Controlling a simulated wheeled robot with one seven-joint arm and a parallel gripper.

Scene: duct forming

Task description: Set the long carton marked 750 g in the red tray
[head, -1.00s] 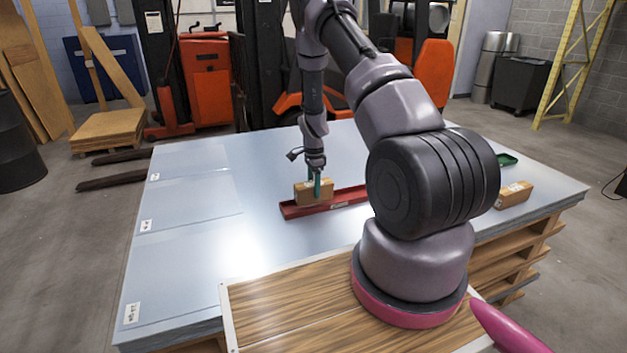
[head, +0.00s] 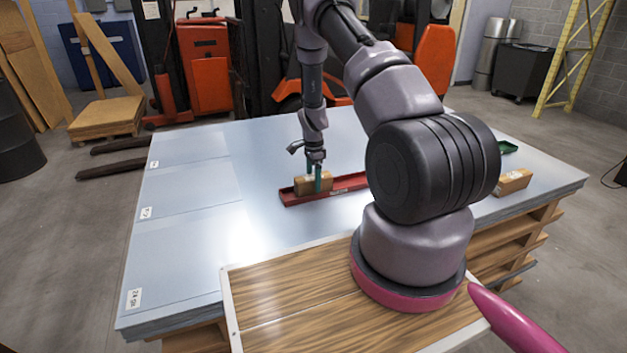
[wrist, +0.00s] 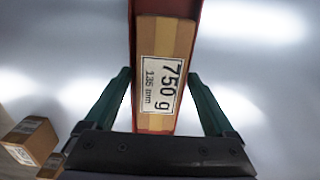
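The long brown carton (wrist: 166,40) has a white label reading 750 g and 135 mm. It lies in the red tray (wrist: 197,20), lengthwise between its walls, and shows in the head view (head: 303,184) at the tray's left end. My gripper (wrist: 160,76) is over it, one teal finger on each side. In the wrist view, thin strips of red wall show between fingers and carton, so the fingers look open and just clear of it. In the head view, my gripper (head: 318,183) hides part of the carton. My arm hides the tray's right end.
Another brown carton (head: 513,182) stands at the table's right edge, by a green tray (head: 508,147). In the wrist view, cartons (wrist: 30,138) show at the lower left. The metal sheet tabletop (head: 190,240) is clear left of the red tray.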

